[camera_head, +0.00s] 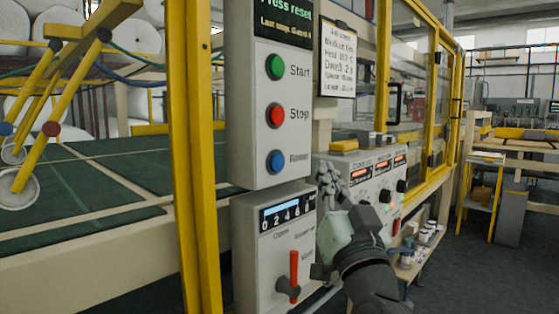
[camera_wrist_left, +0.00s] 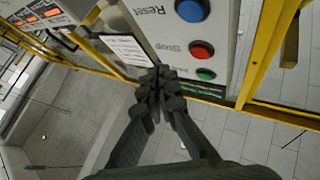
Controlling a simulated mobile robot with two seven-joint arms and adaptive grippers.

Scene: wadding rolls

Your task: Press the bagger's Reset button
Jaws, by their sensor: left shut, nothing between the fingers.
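The bagger's control box (camera_head: 247,110) is grey and shows a green Start button (camera_head: 275,67), a red Stop button (camera_head: 276,115) and a blue Reset button (camera_head: 276,161) in a column. The screen (camera_head: 284,20) above them reads "Press reset". My left gripper (camera_head: 328,176) is shut and empty, to the right of the blue button and apart from it. In the left wrist view the shut fingertips (camera_wrist_left: 160,82) lie in front of the panel, with the blue button (camera_wrist_left: 192,10) at the top edge. My right gripper is not in view.
A lower box (camera_head: 272,240) with a red-handled switch (camera_head: 293,271) sits under the buttons. A yellow post (camera_head: 190,150) stands left of the panel. A heater panel with orange displays (camera_head: 362,175) and a notice board (camera_head: 338,60) are to the right.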

